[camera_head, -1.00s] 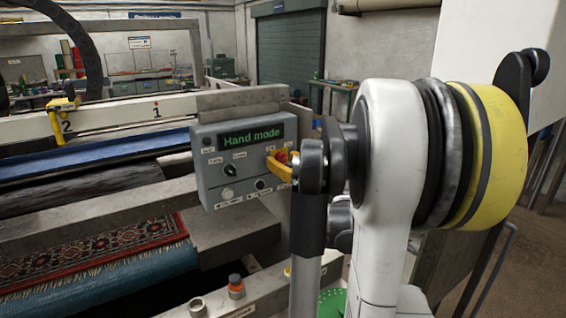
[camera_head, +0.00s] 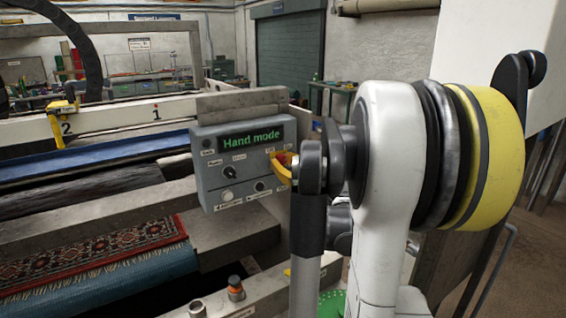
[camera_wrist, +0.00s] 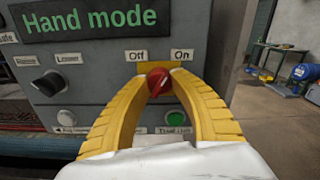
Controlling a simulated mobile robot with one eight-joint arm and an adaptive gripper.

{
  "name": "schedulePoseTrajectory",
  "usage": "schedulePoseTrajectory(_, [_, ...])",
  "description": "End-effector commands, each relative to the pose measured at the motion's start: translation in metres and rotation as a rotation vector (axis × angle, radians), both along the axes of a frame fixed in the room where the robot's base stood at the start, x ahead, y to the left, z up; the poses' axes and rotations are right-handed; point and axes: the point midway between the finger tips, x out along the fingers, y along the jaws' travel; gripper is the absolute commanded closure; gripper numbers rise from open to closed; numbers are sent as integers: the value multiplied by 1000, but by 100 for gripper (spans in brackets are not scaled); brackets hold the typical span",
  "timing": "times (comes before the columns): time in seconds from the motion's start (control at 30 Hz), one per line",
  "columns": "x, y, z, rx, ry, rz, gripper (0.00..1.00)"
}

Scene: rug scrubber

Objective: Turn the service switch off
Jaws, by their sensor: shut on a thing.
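The service switch is a red knob (camera_wrist: 158,81) on a yellow plate, with an "Off" label at its upper left and an "On" label at its upper right. The knob looks tilted to the upper right, toward "On". In the wrist view my gripper (camera_wrist: 159,88) has its yellow fingers on both sides of the knob, shut on it. In the head view the gripper (camera_head: 280,167) is at the right edge of the grey control panel (camera_head: 212,182), mostly hidden by my arm. The panel's display (camera_head: 250,136) reads "Hand mode".
A black selector knob (camera_wrist: 47,83) labelled Raise and Lower is left of the switch. A white button (camera_wrist: 65,118) and a green button (camera_wrist: 175,118) sit below. A patterned rug (camera_head: 110,250) lies in the machine, left of the panel. Open floor shows at the right.

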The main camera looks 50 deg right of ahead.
Motion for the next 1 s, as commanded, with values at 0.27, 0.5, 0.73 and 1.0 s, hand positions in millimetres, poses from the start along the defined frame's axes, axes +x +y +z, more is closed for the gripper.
schedulePoseTrajectory(0.27, [0,-1,0,-238,77,0,100])
schedulePoseTrajectory(0.5, [0,-1,0,-456,146,0,100])
schedulePoseTrajectory(0.73, [0,-1,1,-665,212,-1,100])
schedulePoseTrajectory(1.0, [-1,-2,1,-896,285,-1,100])
